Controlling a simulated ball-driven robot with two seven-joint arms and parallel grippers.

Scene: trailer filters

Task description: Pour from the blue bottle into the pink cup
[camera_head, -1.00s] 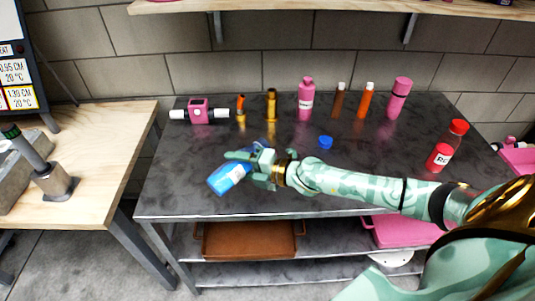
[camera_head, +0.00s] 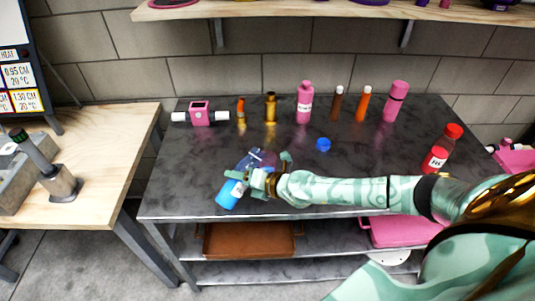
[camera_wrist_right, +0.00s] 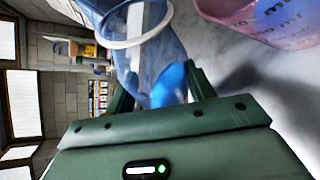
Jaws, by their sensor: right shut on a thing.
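My right gripper (camera_head: 258,179) is shut on the blue bottle (camera_head: 229,196) above the front left of the dark table. The bottle is tilted, with its blue part at the lower left and a clear part at the upper right. In the right wrist view the clear bottle (camera_wrist_right: 168,52) with blue inside sits between the fingers (camera_wrist_right: 160,90). A see-through pink cup (camera_wrist_right: 278,20) with printed marks stands at the upper right there, apart from the bottle. My left gripper is not in view.
A loose blue cap (camera_head: 323,144) lies on the table (camera_head: 350,175). Several bottles, including a pink one (camera_head: 304,103), stand along the back. A wooden bench (camera_head: 95,150) is at the left.

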